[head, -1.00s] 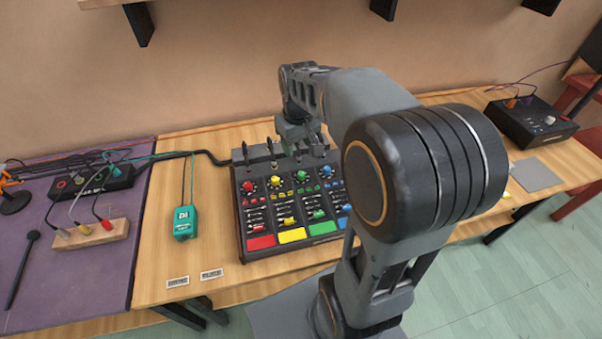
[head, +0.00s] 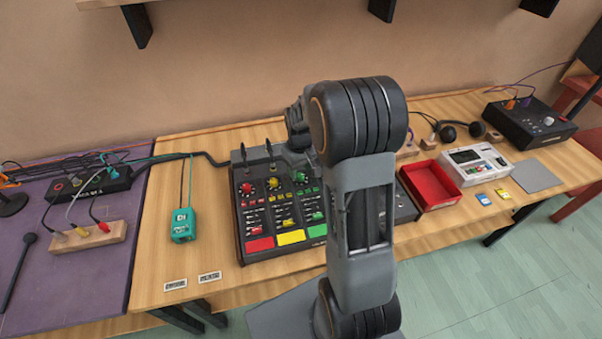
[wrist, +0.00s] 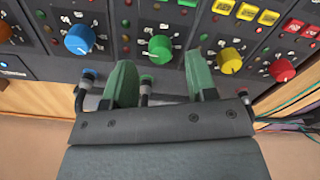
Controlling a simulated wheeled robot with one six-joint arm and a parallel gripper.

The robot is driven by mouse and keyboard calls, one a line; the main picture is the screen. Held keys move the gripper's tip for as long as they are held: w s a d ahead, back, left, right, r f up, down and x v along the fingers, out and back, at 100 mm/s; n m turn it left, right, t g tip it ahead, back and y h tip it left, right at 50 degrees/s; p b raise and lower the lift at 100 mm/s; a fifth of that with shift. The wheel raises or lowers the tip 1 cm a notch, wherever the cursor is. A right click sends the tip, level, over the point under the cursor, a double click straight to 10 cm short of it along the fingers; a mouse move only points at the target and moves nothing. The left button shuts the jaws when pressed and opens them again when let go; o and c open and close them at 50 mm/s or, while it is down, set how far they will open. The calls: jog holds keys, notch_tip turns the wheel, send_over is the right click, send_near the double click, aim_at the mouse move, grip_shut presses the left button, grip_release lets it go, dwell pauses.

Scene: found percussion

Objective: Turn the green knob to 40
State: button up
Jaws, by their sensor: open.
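The green knob (wrist: 160,48) is round with a pale pointer line, in the upper middle of the wrist view. It sits on a black mixer panel (head: 240,222) between a blue knob (wrist: 79,39) on the left and a yellow knob (wrist: 229,60) on the right. In the head view my arm hides most of the gripper and the panel's right part. I cannot read the knob's setting.
A red knob (wrist: 282,70) is farther right. Right of the mixer are a red tray (head: 432,186) and a white device (head: 476,163). A teal box (head: 183,225) lies left, with bare table around it.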

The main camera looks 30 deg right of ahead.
aim_at(300, 177)
jog(key=shift+f, duration=1.4)
jog(key=shift+c, duration=0.2)
jog(key=c, duration=0.9)
